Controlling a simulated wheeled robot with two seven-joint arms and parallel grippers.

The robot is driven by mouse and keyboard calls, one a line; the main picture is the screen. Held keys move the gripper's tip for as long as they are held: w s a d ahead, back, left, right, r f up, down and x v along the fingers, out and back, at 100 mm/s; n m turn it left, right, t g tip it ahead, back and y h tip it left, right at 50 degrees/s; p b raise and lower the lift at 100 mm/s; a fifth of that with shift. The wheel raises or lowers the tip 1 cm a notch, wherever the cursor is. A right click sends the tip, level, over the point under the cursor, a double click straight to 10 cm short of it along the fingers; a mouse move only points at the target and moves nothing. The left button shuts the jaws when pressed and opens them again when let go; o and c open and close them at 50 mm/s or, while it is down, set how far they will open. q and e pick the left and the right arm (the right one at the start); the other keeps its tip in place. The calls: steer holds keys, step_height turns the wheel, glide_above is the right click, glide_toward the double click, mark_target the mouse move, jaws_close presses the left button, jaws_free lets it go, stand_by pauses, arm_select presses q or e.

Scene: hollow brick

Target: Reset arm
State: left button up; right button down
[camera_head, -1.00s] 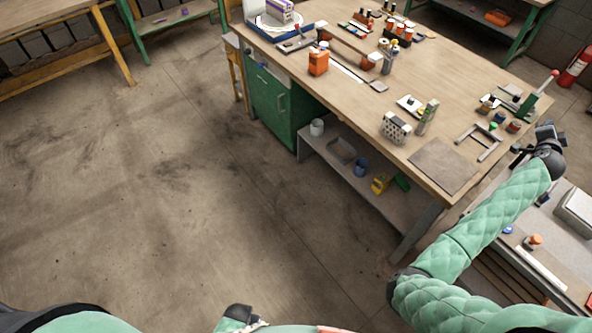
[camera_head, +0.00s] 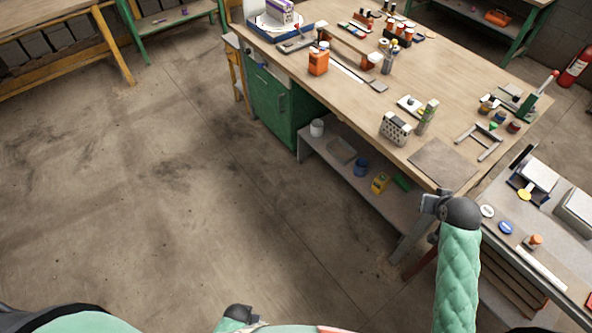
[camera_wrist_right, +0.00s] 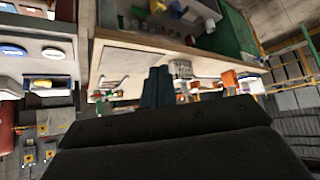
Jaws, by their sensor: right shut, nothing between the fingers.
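My right arm reaches up from the lower right in the head view. Its gripper (camera_head: 431,203) is in the air beside the near right corner of the big wooden table, clear of any object. In the wrist view the two dark fingers (camera_wrist_right: 157,88) lie together, with nothing between them. My left gripper does not show; only mint and black parts of my body appear along the bottom edge. A grey hollow brick (camera_head: 394,128) stands on the table near its front edge and also shows in the wrist view (camera_wrist_right: 180,69).
The wooden table (camera_head: 455,90) carries an orange canister (camera_head: 318,61), several bottles and a flat grey plate (camera_head: 443,161). A side bench (camera_head: 553,230) at the right holds round discs and a grey box (camera_head: 577,210). The floor (camera_head: 150,190) at left is clear.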

steer(key=s+a+f+n+g+y, duration=0.1)
steer(key=s+a+n+g, duration=0.1)
steer(key=s+a, duration=0.65)
steer(key=s+a+f+n+g, duration=0.1)
steer(key=s+a+n+g, duration=0.15)
steer(key=s+a, duration=0.65)
step_height(320, 180, down, 31)
steer(key=s+d+g+b, duration=0.1)
steer(key=b, duration=0.7)
steer(key=s+f+b, duration=0.2)
steer(key=s+f, duration=0.1)
steer(key=f, duration=0.7)
steer(key=s+f+b, duration=0.2)
steer(key=s+f, duration=0.1)
steer(key=f, duration=0.8)
steer(key=s+f+b, duration=0.2)
steer(key=f, duration=0.8)
steer(key=shift+s+f+m+g, duration=0.3)
steer(key=shift+s+m+g, duration=0.05)
steer(key=shift+s+g, duration=0.1)
